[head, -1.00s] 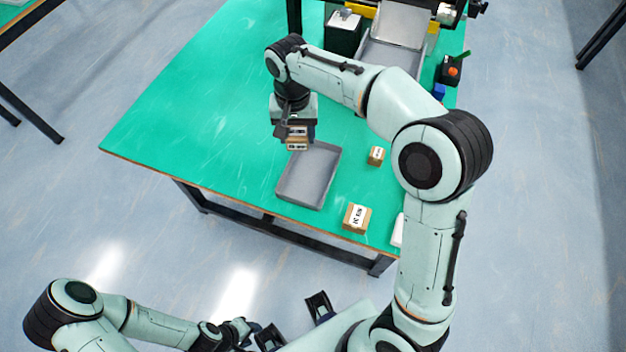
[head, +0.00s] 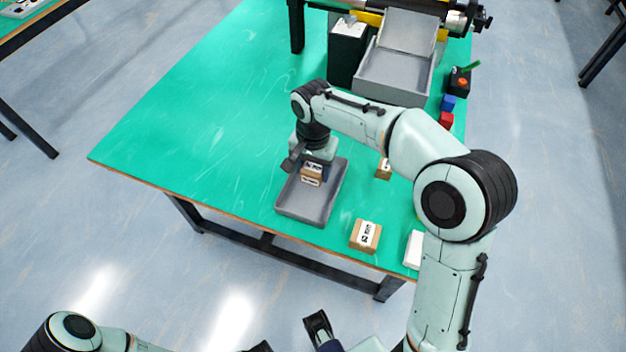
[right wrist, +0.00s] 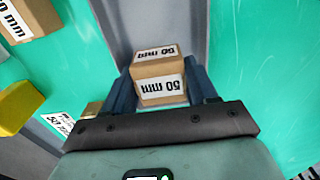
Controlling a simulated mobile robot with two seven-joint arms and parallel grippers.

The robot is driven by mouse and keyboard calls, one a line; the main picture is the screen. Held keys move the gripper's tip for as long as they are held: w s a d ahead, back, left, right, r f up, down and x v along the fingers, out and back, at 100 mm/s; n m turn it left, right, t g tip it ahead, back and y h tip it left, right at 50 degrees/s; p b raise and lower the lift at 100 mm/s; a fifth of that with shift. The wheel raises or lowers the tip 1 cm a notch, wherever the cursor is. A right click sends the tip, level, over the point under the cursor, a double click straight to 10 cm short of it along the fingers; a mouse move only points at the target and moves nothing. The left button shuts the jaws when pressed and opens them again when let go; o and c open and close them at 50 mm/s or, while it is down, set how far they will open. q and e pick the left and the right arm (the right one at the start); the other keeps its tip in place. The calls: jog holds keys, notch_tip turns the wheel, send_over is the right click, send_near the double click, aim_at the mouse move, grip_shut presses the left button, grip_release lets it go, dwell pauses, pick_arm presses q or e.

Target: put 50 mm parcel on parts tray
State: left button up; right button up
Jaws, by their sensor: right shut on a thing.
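The 50 mm parcel (head: 311,175) is a small brown box with white labels, and it reads "50 mm" in the right wrist view (right wrist: 160,88). My right gripper (head: 309,168) is shut on it, one blue finger on each side. The parcel is over the grey parts tray (head: 292,207), towards its far part. The tray lies near the table's front edge; its grey floor also shows in the right wrist view (right wrist: 145,22). I cannot tell whether the parcel touches the tray. My left gripper (head: 291,340) is at the bottom edge, partly cut off, fingers apart.
A larger brown parcel (head: 366,236) stands right of the tray, with a small one (head: 384,170) behind it, partly hidden by my arm. A white block (head: 414,250) is at the front right. A grey bin (head: 393,75) stands at the back. The green table's left side (head: 190,140) is clear.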

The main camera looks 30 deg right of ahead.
aim_at(313, 188)
jog(key=shift+f+b, duration=0.4)
jog(key=shift+f, duration=1.95)
jog(key=shift+f, duration=0.1)
jog(key=o, duration=1.1)
jog(key=shift+f, duration=0.1)
notch_tip(313, 188, up, 12)
jog(key=shift+r+p, duration=0.25)
jog(key=shift+p, duration=0.95)
